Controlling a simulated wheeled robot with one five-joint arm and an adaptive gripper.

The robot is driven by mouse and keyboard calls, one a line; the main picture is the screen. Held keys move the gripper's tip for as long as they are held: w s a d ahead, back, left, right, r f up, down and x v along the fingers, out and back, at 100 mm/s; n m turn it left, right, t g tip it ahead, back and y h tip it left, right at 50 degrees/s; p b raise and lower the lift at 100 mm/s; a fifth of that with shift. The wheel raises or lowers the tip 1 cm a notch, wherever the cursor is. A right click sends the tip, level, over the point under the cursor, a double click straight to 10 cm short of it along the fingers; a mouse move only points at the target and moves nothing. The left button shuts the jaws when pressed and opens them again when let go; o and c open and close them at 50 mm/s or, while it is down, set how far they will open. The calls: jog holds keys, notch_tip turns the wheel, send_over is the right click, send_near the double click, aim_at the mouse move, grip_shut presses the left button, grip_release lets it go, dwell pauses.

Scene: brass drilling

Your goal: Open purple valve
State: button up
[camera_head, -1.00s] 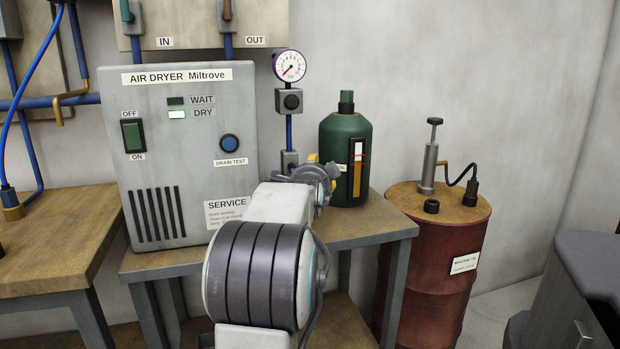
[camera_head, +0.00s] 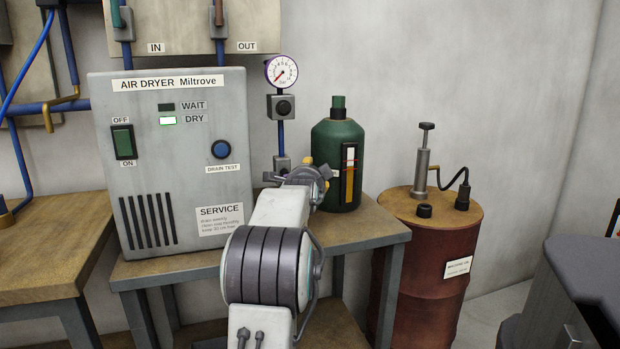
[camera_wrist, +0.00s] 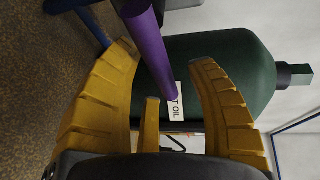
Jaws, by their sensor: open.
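A purple bar (camera_wrist: 148,45), which looks like the valve's handle, shows in the wrist view. In the head view my gripper (camera_head: 318,170) is at the bench top, below the gauge and left of the green bottle. The purple valve is not visible there; my arm and gripper cover that spot.
The green oil bottle (camera_head: 341,165) stands close behind my gripper. The grey air dryer (camera_head: 200,120) is to the left, with its DRY light lit. A gauge (camera_head: 281,72) rises on a blue pipe. A rusty barrel (camera_head: 425,265) with a pump stands right of the bench (camera_head: 385,238).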

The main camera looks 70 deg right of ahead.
jog(key=shift+c, duration=0.3)
grip_shut()
